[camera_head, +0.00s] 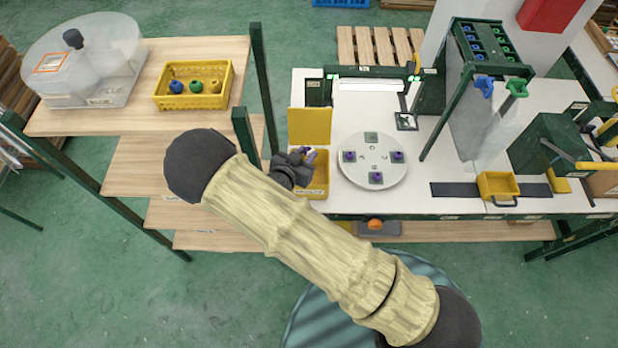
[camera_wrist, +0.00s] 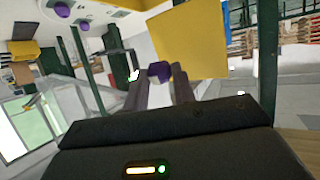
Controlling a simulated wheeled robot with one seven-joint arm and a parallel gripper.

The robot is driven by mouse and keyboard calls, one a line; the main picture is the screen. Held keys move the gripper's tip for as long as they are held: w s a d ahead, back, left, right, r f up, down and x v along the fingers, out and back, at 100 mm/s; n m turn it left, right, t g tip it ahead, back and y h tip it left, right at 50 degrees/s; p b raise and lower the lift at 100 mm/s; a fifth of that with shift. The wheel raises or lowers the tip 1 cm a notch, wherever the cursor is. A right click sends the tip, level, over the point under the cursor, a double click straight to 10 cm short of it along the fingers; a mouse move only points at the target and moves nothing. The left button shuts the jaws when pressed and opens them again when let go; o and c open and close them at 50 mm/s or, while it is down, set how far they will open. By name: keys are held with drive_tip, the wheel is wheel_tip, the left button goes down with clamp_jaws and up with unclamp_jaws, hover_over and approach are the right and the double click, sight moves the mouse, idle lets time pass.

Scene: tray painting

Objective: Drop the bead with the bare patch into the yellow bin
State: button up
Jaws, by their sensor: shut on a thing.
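My gripper (camera_head: 308,154) is shut on a purple bead (camera_wrist: 158,69). In the wrist view the bead sits between the fingertips. In the head view the fingers and bead are over the yellow bin (camera_head: 318,192) at the left end of the white table, and my wrist covers part of the bin. A yellow panel (camera_head: 310,125) stands upright behind the bin; it is large in the wrist view (camera_wrist: 188,45). A round white plate (camera_head: 372,150) right of the bin carries purple beads (camera_head: 349,156) on dark pads; its back pad (camera_head: 371,136) is empty.
A yellow crate (camera_head: 197,102) with blue, green and yellow balls stands on the left wooden shelf beside a clear domed container (camera_head: 85,60). A small yellow tray (camera_head: 497,186) sits on a dark strip at right. Green posts (camera_head: 262,90) rise left of the bin.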

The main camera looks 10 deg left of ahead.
wheel_tip(320, 180, down, 4)
drive_tip(key=shift+f+b, duration=0.2)
drive_tip(key=shift+b, duration=0.9)
drive_tip(key=o, duration=1)
drive_tip(key=shift+w, duration=0.1)
drive_tip(key=b+v, duration=0.4)
drive_tip(key=v, duration=1.3)
drive_tip(key=shift+s, duration=0.25)
drive_tip(key=shift+a, duration=0.1)
